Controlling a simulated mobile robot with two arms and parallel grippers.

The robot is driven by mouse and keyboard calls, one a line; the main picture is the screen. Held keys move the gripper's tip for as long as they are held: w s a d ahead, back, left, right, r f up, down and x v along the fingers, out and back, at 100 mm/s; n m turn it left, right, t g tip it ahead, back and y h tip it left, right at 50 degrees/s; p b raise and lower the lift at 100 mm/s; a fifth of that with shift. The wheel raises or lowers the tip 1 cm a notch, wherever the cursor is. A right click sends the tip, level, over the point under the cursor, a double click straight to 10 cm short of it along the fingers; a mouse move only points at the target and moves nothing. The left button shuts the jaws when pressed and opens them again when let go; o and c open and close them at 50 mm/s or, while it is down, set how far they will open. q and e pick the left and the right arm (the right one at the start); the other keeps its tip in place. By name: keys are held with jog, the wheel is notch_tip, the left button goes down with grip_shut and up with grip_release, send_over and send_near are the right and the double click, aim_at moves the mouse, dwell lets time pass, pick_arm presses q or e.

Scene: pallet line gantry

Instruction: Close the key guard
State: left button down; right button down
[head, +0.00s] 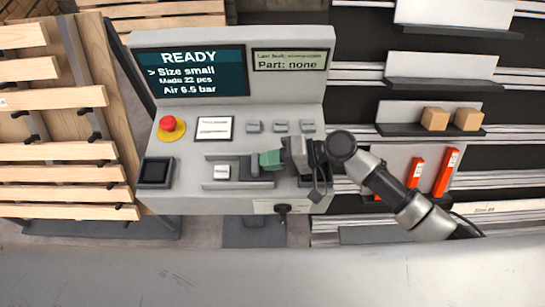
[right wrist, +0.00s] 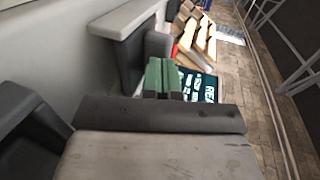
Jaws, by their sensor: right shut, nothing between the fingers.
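The control panel (head: 190,120) has two horizontal grey rails (head: 235,185) low on its face. Between them a white labelled key (head: 222,172) is uncovered at the left. What appears to be the key guard, a dark grey slider with a raised block (head: 256,168), sits right of the key. My right gripper (head: 270,160) has green fingertips, shut and empty, at the right side of the raised block. Whether they touch it is unclear. In the right wrist view, the shut fingertips (right wrist: 164,78) are close to a grey block (right wrist: 158,45). My left gripper is out of view.
A red emergency button (head: 168,124), a white label and several small grey switches lie above the rails. A black square (head: 155,172) is at the left. Shelves with boxes (head: 435,119) stand at the right, wooden pallets at the left.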

jog(key=a, duration=0.8)
jog(key=shift+a+b, duration=0.3)
jog(key=shift+a, duration=0.25)
jog(key=shift+s, duration=0.1)
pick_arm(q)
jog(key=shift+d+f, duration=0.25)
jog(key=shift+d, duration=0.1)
